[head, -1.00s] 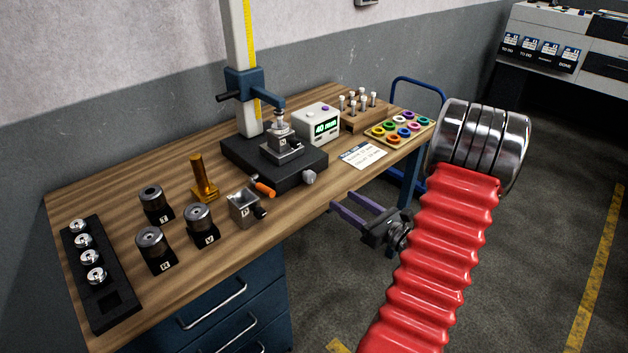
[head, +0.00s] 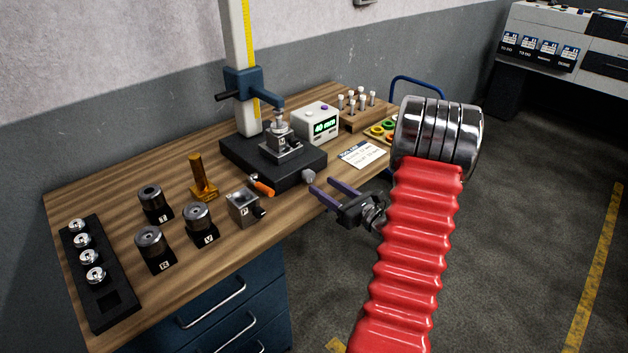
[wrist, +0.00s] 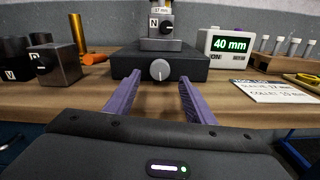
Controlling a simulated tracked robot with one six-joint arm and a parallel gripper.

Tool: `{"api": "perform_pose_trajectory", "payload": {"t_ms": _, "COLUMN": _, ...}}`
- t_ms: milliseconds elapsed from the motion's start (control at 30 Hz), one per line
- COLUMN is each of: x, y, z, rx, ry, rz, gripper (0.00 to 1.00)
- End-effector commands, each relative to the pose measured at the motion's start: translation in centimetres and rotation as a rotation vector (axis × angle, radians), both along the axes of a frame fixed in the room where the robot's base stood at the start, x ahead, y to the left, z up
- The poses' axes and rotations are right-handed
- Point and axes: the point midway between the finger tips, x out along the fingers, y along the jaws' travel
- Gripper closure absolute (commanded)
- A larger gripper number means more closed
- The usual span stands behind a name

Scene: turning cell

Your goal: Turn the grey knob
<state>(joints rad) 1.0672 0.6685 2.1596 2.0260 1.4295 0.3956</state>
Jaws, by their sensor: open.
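The grey knob (head: 308,177) is on the front right of the black base block (head: 245,168) of the height gauge stand. In the wrist view the knob (wrist: 159,69) shows face-on with a pale mark line, centred between the fingers and beyond their tips. My gripper (head: 328,188) is open, with two purple fingers pointing toward the knob; in the wrist view its fingers (wrist: 158,82) stand wide apart with nothing between them. The fingers appear level near the table's front edge, short of the knob.
An orange handle (head: 262,187) sticks out left of the knob. A grey block (head: 243,208) and several dark holders stand left. A display box (head: 318,124) reading 40 mm and a white card (head: 363,155) lie right. Open floor is right of the table.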

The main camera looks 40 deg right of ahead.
Motion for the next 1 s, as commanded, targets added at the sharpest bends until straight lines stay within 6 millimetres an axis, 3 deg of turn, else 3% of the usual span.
{"api": "perform_pose_trajectory", "payload": {"t_ms": 200, "x": 3.4, "y": 0.2, "z": 0.0, "rx": 0.001, "ry": 0.0, "rz": 0.003, "gripper": 0.51}}
{"api": "perform_pose_trajectory", "payload": {"t_ms": 400, "x": 5.2, "y": 0.2, "z": 0.0, "rx": 0.0, "ry": 0.001, "rz": 0.001, "gripper": 0.51}}
{"api": "perform_pose_trajectory", "payload": {"t_ms": 767, "x": 5.6, "y": 0.2, "z": 0.0, "rx": 0.001, "ry": 0.0, "rz": 0.0, "gripper": 0.52}}
{"api": "perform_pose_trajectory", "payload": {"t_ms": 1000, "x": 5.5, "y": 0.1, "z": 0.0, "rx": 0.001, "ry": 0.0, "rz": -0.001, "gripper": 0.68}}
